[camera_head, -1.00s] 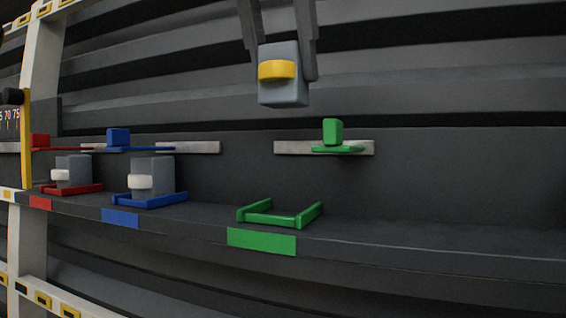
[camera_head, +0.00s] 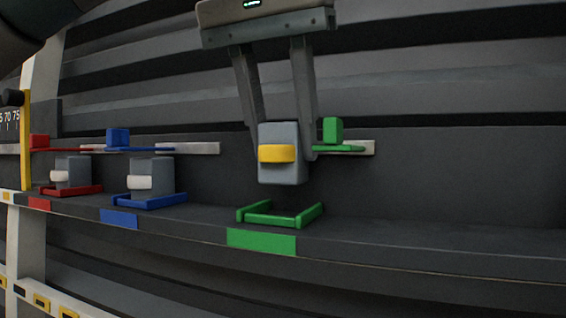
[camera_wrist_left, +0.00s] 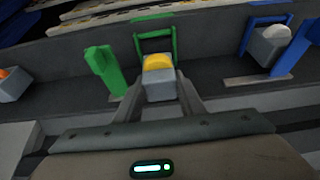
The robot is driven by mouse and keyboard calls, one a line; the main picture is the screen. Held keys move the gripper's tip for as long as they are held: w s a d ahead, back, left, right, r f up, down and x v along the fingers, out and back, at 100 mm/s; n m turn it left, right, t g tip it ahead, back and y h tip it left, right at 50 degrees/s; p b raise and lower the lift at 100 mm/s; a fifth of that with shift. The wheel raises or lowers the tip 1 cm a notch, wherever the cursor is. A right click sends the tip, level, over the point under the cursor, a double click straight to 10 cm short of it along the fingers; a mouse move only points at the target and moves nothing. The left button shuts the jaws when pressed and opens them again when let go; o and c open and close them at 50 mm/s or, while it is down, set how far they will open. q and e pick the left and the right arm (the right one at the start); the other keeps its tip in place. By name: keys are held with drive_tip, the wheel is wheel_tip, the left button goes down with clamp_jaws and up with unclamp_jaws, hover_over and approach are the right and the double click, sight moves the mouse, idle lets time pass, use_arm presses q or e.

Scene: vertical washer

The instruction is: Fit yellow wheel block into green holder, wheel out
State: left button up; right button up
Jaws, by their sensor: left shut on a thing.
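The wheel block, a grey block (camera_head: 283,174) with a yellow wheel (camera_head: 276,153) on its front face, hangs upright between the fingers of my left gripper (camera_head: 283,150). The gripper is shut on it. The block is a little above the green holder (camera_head: 282,218), apart from it, with the wheel facing out toward the head camera. The holder is a low, empty green frame on the shelf. In the left wrist view the block (camera_wrist_left: 159,88) is between the fingers, with the green holder (camera_wrist_left: 154,45) beyond it. My right gripper is out of view.
Red (camera_head: 72,191) and blue (camera_head: 150,201) holders at the left each hold a grey block with a white wheel. A green clamp (camera_head: 333,131) on a pale bar stands behind and right of the green holder. The shelf (camera_head: 430,243) is clear at the right.

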sight(283, 164)
use_arm(q)
drive_tip(key=shift+f, duration=1.75)
drive_tip(key=shift+f, duration=0.2)
drive_tip(key=o, duration=0.8)
drive_tip(key=shift+r, duration=0.15)
drive_tip(key=shift+s+r, duration=0.15)
drive_tip(key=shift+r, duration=0.25)
drive_tip(key=v, duration=1.1)
